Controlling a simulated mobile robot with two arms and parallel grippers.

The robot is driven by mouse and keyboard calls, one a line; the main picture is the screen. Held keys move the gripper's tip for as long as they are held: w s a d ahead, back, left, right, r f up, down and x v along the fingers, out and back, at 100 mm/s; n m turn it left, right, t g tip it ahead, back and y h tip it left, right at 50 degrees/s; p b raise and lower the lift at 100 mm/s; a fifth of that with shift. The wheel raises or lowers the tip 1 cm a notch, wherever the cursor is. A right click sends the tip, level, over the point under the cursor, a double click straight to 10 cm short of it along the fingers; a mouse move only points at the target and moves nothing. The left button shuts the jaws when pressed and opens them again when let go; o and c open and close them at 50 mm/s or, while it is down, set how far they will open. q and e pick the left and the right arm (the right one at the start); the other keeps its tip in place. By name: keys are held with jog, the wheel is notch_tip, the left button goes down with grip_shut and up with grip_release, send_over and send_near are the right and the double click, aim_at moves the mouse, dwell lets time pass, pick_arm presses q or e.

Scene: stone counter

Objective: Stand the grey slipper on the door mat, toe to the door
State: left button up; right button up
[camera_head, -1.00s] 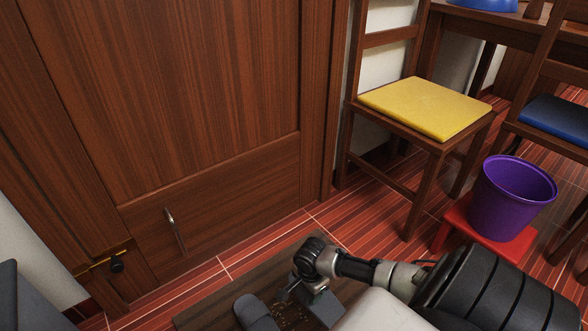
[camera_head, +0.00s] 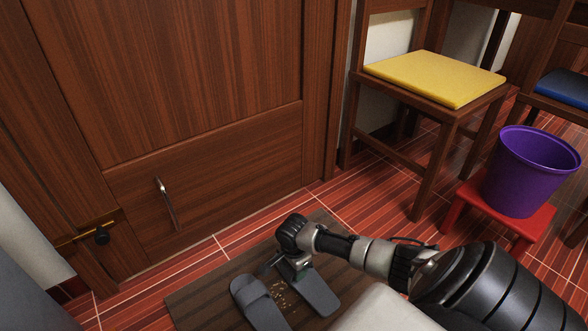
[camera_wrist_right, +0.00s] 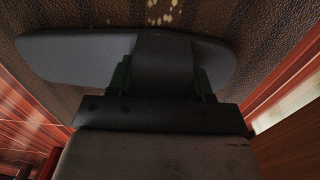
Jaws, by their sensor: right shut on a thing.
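My right gripper (camera_head: 297,272) is shut on a grey slipper (camera_head: 320,298) near its strap. The slipper is level over the right part of the brown door mat (camera_head: 200,306), its strap end towards the door (camera_head: 190,90) and its bare sole running to the lower right. It lies on the mat or just above; I cannot tell which. In the right wrist view the gripper (camera_wrist_right: 160,80) has a finger on each side of the slipper's strap (camera_wrist_right: 163,62). A second grey slipper (camera_head: 262,308) lies on the mat just to the left. My left gripper is not in view.
A purple bucket (camera_head: 528,175) stands on a red stool (camera_head: 515,223) at the right. A chair with a yellow cushion (camera_head: 435,77) stands behind, and a blue cushion (camera_head: 565,87) is farther right. The door has a metal handle (camera_head: 166,205). Red floor between mat and door is clear.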

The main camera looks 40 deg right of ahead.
jog(key=shift+f, duration=0.15)
jog(key=o, duration=0.9)
jog(key=shift+f, duration=0.1)
jog(key=shift+o, duration=0.2)
